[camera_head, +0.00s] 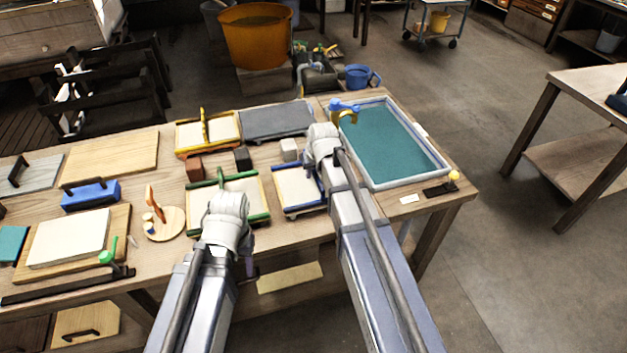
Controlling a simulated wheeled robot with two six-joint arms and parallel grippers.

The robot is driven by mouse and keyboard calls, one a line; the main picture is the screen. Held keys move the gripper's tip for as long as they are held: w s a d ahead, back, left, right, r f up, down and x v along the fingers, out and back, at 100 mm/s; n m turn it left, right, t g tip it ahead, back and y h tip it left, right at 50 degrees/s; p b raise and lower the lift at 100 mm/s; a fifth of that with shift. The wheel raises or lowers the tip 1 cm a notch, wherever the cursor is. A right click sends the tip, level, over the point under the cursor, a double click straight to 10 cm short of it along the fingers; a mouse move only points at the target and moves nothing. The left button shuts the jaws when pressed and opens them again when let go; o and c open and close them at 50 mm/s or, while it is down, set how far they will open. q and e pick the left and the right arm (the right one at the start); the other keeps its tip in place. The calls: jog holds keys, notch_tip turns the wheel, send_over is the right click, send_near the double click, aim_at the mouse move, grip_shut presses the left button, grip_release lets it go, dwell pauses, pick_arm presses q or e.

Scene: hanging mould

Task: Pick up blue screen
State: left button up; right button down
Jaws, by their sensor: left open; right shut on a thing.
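The blue screen (297,187), a pale panel with a blue frame, is at the front of the table, just right of the green-framed screen (240,188). Its right part is behind my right arm. My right gripper (322,150) is at the screen's right side, shut, with its fingertips hidden by my wrist; it appears to hold the screen. I cannot tell whether the screen is lifted. My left gripper (228,208) is open over the front of the green-framed screen, its fingertips also hidden.
A teal-filled vat (393,145) stands at the right, with a blue and yellow piece (343,106) at its corner. A yellow-framed screen (207,148) and grey mat (276,120) lie behind. Small blocks (290,150) stand between. Boards crowd the left.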

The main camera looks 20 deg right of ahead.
jog(key=shift+r, duration=0.1)
notch_tip(320, 180, up, 10)
jog(key=p, duration=1)
